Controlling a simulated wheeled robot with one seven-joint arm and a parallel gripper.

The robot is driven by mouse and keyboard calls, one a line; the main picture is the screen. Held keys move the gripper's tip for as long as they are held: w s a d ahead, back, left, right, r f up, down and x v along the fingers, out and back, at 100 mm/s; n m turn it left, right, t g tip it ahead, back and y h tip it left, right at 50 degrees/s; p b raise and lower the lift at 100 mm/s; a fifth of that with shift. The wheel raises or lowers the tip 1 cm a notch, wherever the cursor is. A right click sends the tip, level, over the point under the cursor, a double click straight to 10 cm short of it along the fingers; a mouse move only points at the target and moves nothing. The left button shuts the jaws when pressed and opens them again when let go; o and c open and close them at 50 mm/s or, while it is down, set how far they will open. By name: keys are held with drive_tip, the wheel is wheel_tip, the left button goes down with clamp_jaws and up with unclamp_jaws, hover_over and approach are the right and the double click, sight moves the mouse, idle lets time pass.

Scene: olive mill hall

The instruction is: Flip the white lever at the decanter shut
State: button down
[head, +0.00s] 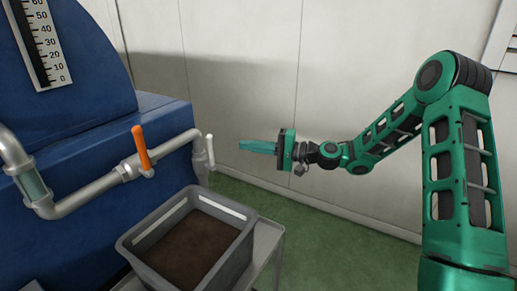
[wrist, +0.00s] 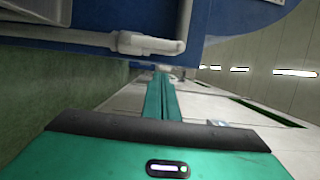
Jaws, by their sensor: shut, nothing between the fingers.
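The white lever (head: 210,151) stands roughly upright at the end of the grey pipe on the blue decanter (head: 85,150). In the wrist view a pale valve piece (wrist: 150,43) shows at the top, above the fingers; I cannot tell clearly which part of it is the lever. My gripper (head: 242,146) is shut and empty. Its fingers point left, and its tips are a short way right of the lever with a gap between in the head view. The shut fingers also show in the wrist view (wrist: 162,82).
An orange lever (head: 142,148) stands upright on the same pipe, left of the white one. A grey crate (head: 150,262) with dark brown contents sits on a stand below the outlet. A pale panelled wall (head: 240,70) is behind. Green floor lies right of the crate.

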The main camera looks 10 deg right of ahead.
sight(211, 153)
drive_tip(key=a, duration=0.7)
drive_tip(key=shift+a, duration=0.4)
drive_tip(key=shift+s+a+r+n, duration=0.1)
drive_tip(key=shift+s+n, duration=0.05)
drive_tip(key=shift+n, duration=0.15)
